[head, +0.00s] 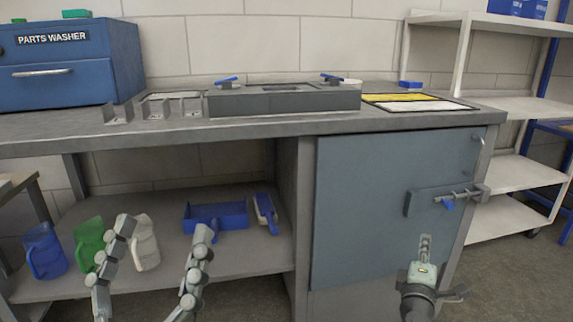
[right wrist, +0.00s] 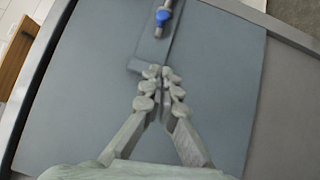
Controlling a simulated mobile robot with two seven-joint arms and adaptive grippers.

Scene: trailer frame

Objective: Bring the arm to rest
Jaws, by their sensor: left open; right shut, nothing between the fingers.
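My left gripper (head: 164,230) is open and empty at the lower left of the head view, its two fingers spread wide in front of the lower shelf. My right gripper (head: 425,243) is shut with nothing in it, in front of the grey cabinet door (head: 375,195). The right wrist view shows its fingertips (right wrist: 161,73) together, overlapping the lower end of the latch plate. The sliding bolt latch (head: 447,199) with its blue knob (right wrist: 163,17) is on the door, above the right gripper in the head view. I cannot tell whether the fingertips touch the plate.
The workbench (head: 60,132) carries a blue parts washer (head: 65,65), metal brackets and a grey fixture (head: 285,101). A white rack (head: 500,168) stands at right.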

